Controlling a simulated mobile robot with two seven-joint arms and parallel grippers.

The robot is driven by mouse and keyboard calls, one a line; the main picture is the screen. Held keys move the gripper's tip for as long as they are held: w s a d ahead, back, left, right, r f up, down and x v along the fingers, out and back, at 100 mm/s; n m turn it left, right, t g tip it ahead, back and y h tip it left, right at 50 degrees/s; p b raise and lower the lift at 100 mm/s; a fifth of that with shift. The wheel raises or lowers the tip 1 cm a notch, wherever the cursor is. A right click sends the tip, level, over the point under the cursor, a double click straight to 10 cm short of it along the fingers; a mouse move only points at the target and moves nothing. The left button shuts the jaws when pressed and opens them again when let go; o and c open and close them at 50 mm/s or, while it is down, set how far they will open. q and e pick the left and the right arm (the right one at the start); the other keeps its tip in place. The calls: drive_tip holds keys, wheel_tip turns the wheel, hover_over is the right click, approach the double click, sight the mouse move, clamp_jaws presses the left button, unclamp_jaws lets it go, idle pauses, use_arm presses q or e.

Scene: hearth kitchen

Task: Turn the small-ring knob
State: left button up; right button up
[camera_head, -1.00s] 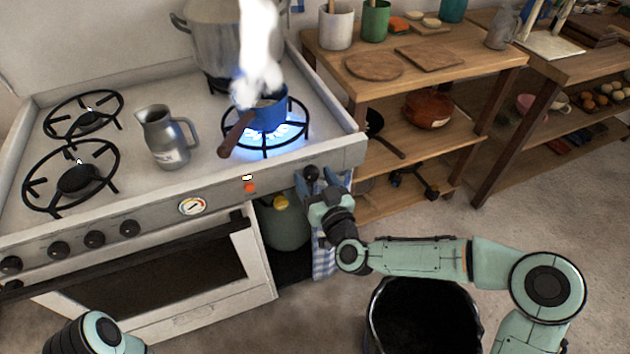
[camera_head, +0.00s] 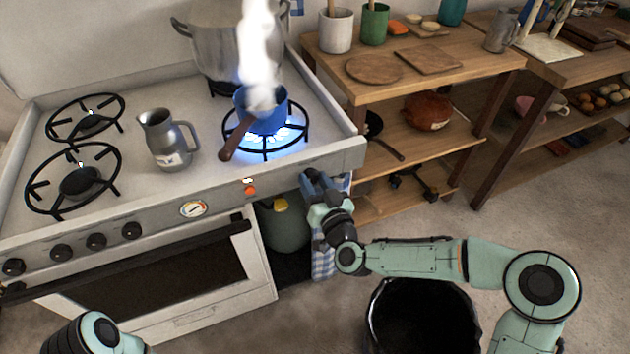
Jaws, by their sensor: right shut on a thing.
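My right gripper (camera_head: 313,182) is at the right end of the stove's front panel (camera_head: 285,178), shut on the dark knob there. The gripper now hides that knob. The front right burner (camera_head: 299,142) has a blue flame under a small blue saucepan (camera_head: 268,119) with a brown handle. White steam rises from the pan. Of my left arm, only a rounded part shows at the bottom left; its gripper is out of view.
Several other black knobs (camera_head: 96,241) line the panel at left, with a gauge (camera_head: 193,209) and a red light. A grey jug (camera_head: 166,140) and a large pot (camera_head: 222,50) stand on the stove. A checked towel (camera_head: 323,262) hangs below my right gripper. A black bin (camera_head: 420,320) stands in front.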

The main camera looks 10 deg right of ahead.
drive_tip(key=m+p, duration=0.1)
drive_tip(key=m, duration=0.1)
drive_tip(key=shift+m, duration=0.3)
drive_tip(key=m, duration=0.3)
drive_tip(key=shift+m+p, duration=0.3)
drive_tip(key=shift+p, duration=0.1)
drive_tip(key=m, duration=0.2)
drive_tip(key=shift+m+p, duration=0.3)
use_arm(q)
drive_tip(key=shift+t, duration=0.4)
drive_tip(key=shift+w+d+r+p, duration=0.1)
drive_tip(key=shift+w+d+r, duration=0.2)
drive_tip(key=shift+r, duration=0.5)
drive_tip(key=shift+w+d+r+p, duration=0.1)
drive_tip(key=shift+w+d+r, duration=0.15)
drive_tip(key=shift+r, duration=0.6)
drive_tip(key=shift+w+d+r+p, duration=0.1)
drive_tip(key=shift+w+d+r, duration=0.15)
drive_tip(key=shift+r, duration=0.55)
use_arm(e)
drive_tip(key=shift+m, duration=1.7)
use_arm(q)
drive_tip(key=shift+s, duration=0.1)
use_arm(e)
drive_tip(key=o, duration=1.1)
drive_tip(key=shift+c, duration=0.2)
drive_tip(key=shift+s, duration=0.1)
